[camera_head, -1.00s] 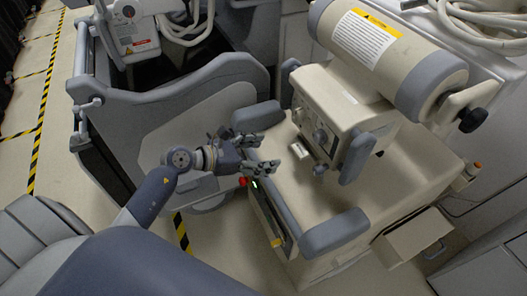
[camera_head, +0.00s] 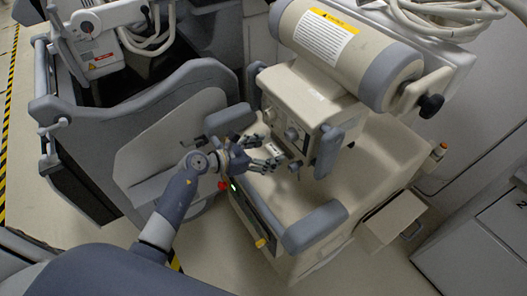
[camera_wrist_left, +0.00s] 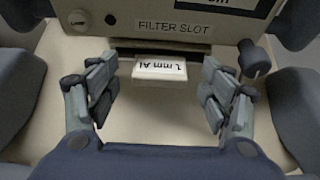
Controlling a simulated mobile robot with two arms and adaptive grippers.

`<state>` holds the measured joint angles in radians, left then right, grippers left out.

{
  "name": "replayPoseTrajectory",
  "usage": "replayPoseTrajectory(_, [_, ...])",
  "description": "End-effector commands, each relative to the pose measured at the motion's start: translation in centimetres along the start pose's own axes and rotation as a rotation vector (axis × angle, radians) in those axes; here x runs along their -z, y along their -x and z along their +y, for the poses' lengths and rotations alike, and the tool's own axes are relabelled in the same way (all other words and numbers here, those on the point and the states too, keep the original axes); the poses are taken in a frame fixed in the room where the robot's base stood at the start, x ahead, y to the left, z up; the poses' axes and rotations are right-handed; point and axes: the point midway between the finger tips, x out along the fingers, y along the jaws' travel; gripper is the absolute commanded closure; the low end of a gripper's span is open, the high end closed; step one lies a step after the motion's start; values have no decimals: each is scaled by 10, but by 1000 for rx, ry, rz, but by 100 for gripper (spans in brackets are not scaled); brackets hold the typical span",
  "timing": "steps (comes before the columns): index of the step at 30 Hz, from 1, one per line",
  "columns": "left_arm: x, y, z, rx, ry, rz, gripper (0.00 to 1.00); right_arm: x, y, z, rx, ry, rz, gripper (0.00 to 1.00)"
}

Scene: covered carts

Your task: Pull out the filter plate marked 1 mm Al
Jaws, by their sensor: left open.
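The filter plate (camera_wrist_left: 160,70) shows in the left wrist view as a small pale tab marked "1 mm Al", upside down in the picture. It sticks out of the dark slot under the words FILTER SLOT on the machine's housing (camera_wrist_left: 222,32). In the head view the plate is a small light piece (camera_head: 278,151) just past my left gripper (camera_head: 270,151). The left gripper is open, its two fingers (camera_wrist_left: 160,100) spread to either side of the plate and apart from it. My right gripper is not in view.
The cream machine has a large cylinder (camera_head: 345,50) above the housing and grey pads (camera_head: 314,227) around its base. A black knob (camera_wrist_left: 254,60) stands right of the slot. A grey cart (camera_head: 150,110) is at the left. An open drawer (camera_head: 392,222) juts out at the right.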

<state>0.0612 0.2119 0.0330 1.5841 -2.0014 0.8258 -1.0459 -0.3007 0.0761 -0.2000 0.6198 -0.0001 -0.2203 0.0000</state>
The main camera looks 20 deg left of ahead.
Motion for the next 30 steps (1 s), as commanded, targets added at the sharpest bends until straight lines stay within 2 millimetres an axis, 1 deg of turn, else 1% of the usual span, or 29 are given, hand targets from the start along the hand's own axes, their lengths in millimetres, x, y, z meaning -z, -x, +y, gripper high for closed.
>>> replayPoseTrajectory(1, [0,0,0,0,0,0,29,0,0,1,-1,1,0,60])
replayPoseTrajectory(2, [0,0,0,0,0,0,36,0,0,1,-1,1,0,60])
replayPoseTrajectory(3, [0,0,0,0,0,0,45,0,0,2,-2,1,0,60])
replayPoseTrajectory(5, [0,0,0,0,0,0,58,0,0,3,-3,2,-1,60])
replayPoseTrajectory(6, [0,0,0,0,0,0,67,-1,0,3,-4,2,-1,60])
replayPoseTrajectory(7, [0,0,0,0,0,0,74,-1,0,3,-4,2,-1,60])
replayPoseTrajectory(8, [0,0,0,0,0,0,77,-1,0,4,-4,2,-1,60])
replayPoseTrajectory(9, [0,0,0,0,0,0,77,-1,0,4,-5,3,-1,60])
replayPoseTrajectory(10, [0,0,0,0,0,0,53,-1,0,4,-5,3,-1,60])
replayPoseTrajectory(13, [0,0,0,0,1,0,76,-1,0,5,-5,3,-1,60])
replayPoseTrajectory(14, [0,0,0,0,0,0,77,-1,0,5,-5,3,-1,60])
replayPoseTrajectory(30, [5,13,0,-1,1,0,77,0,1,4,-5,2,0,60])
